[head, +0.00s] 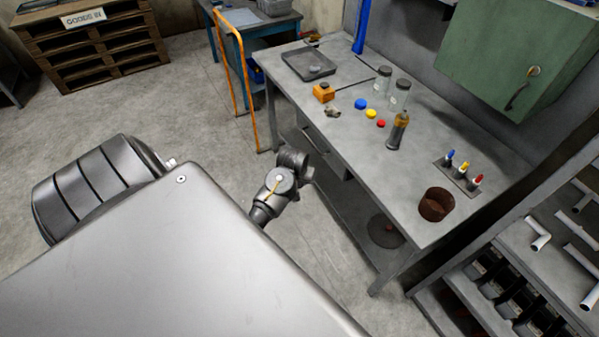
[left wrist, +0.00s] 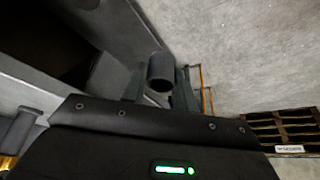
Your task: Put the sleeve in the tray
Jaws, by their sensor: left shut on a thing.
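In the left wrist view my left gripper (left wrist: 159,92) is shut on the sleeve (left wrist: 161,70), a short dark grey cylinder held between the two fingers. The sleeve is apart from the grey surfaces at the left of that view, with floor behind it. In the head view part of my arm (head: 277,184) shows beside the workbench's near edge; I cannot make out its fingers or the sleeve there. The tray (head: 299,61) is a shallow dark grey tray at the far left end of the bench, with a small grey piece in it. My right gripper is in neither view.
A green cabinet (head: 515,60) hangs above.

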